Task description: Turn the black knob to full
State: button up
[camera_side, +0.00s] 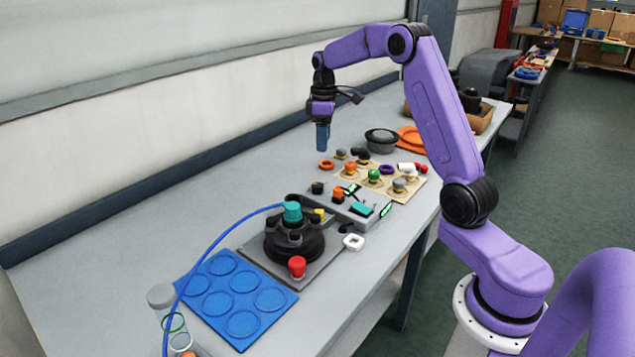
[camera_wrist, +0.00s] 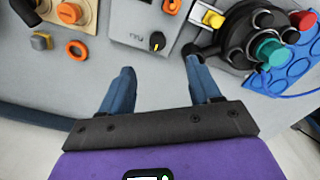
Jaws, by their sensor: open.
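The black knob (camera_wrist: 157,41) sits on a light grey control box (camera_wrist: 128,38), with a yellow mark on its lower part in the wrist view. In the side view the same knob (camera_side: 317,187) is small and dark at the box's left end. An orange knob (camera_wrist: 172,6) is beside it on the box. My gripper (camera_wrist: 160,68) is open and empty, its two blue fingers well apart. In the wrist view the black knob appears just beyond the gap between the fingertips. In the side view my gripper (camera_side: 322,148) hangs above the table, clear of the box.
A black round device with a teal knob (camera_side: 292,211) and a red button (camera_side: 297,266) stands beside the box. A tan board (camera_side: 411,190) with several knobs lies on the other side. A blue tray (camera_side: 215,312) and an orange ring (camera_side: 326,164) lie on the table.

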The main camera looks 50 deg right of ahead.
aim_at(318, 185)
jog(key=f+n, duration=0.1)
jog(key=f, duration=0.4)
jog(key=w+f+n, duration=0.1)
jog(key=f, duration=0.4)
jog(key=w+f, duration=0.1)
jog(key=f, duration=0.4)
jog(key=shift+n, duration=0.4)
jog(key=c, duration=1.1)
